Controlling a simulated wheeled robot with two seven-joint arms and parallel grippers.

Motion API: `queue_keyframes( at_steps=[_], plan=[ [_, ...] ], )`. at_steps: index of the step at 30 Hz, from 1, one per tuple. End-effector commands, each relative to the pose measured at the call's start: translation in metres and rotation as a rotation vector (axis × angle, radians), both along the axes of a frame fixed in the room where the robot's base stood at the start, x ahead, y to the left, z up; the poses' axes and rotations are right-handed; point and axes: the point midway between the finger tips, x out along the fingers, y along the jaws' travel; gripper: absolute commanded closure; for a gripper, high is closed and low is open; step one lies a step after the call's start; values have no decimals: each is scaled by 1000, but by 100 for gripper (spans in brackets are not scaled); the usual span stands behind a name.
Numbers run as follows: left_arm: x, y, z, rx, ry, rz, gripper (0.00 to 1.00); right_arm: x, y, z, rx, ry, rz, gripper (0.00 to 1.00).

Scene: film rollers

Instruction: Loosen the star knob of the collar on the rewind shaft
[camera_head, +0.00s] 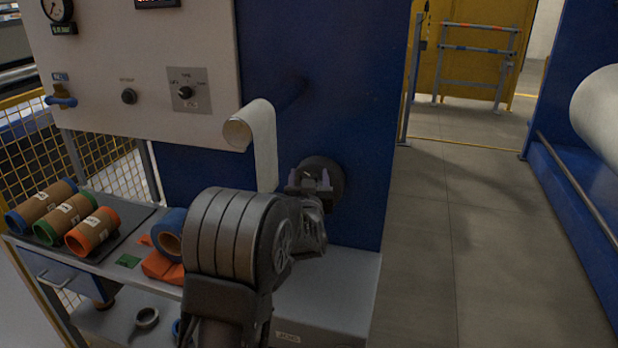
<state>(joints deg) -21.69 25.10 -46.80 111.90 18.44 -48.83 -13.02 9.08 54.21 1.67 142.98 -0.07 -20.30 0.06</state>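The rewind shaft's round dark collar (336,172) stands out from the blue machine panel at the middle of the head view. My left gripper (309,179) is in front of it, its two purplish fingertips apart. A small pale part shows between the fingertips; I cannot tell whether it is the star knob or the shaft's end, or whether the fingers touch it. The star knob cannot be made out clearly. My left arm and hand cover the area below the collar. My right gripper is not in view.
A white film web on a roller (251,135) hangs just left of the collar. A shelf (130,255) at lower left holds several brown cores with coloured ends and a blue roll (169,233). A control panel (130,75) is above. The floor to the right (450,250) is clear.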

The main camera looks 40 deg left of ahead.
Motion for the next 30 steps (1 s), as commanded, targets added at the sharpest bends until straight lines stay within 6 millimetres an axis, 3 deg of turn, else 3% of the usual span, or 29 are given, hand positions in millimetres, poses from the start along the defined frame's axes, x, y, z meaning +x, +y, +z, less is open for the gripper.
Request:
queue_keyframes(
  at_steps=[21, 30],
  plan=[
    [0, 0, 0, 0, 0, 0, 98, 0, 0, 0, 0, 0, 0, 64],
    [0, -1, 1, -1, 0, 20, 100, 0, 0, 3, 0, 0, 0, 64]
  ],
)
